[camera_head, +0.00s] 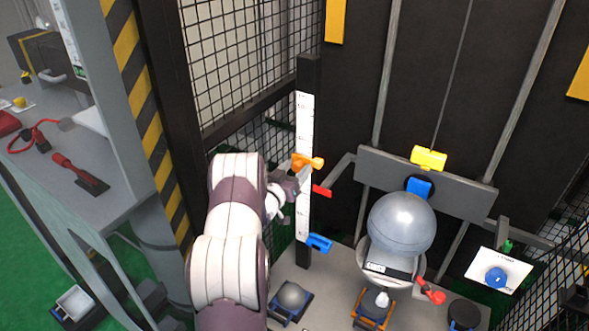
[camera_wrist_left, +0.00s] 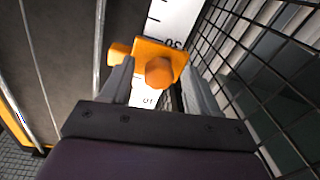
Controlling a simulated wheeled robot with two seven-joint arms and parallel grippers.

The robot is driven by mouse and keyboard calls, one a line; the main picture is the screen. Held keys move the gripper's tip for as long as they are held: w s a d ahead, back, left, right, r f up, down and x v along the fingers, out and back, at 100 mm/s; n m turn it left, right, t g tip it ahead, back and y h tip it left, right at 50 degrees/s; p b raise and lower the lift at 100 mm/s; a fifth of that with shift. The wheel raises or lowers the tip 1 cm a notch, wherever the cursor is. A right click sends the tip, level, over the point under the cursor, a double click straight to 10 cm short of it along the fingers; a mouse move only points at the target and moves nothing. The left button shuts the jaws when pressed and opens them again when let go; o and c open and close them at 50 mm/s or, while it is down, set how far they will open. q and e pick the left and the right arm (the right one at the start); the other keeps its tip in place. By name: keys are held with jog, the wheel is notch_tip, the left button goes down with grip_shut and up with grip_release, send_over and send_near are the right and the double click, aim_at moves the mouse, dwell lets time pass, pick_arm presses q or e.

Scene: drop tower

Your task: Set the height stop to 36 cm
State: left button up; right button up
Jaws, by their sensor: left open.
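The orange height stop (camera_head: 307,162) sits on the white scale (camera_head: 304,128) of the dark post. My left gripper (camera_head: 292,176) is at the stop, on its near side. In the left wrist view the stop (camera_wrist_left: 160,68) and its round knob lie between the two fingers of the gripper (camera_wrist_left: 158,84), which is open. I cannot tell whether a finger touches the stop. Scale marks (camera_wrist_left: 163,18) show beside the stop, but I cannot read its exact height. A red pointer (camera_head: 322,191) and a blue clamp (camera_head: 319,243) sit lower on the post. My right gripper is not in view.
A large grey ball (camera_head: 401,222) rests right of the post, below a grey crossbar (camera_head: 464,191) with a yellow block (camera_head: 428,158). Wire mesh (camera_head: 240,70) stands behind my arm. A striped column (camera_head: 150,115) is left.

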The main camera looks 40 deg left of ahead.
pick_arm(q)
jog(key=shift+d, duration=0.1)
grip_shut()
notch_tip(320, 180, up, 6)
jog(key=shift+r+p, duration=0.1)
jog(key=shift+p, duration=0.75)
grip_release()
jog(key=shift+f, duration=0.2)
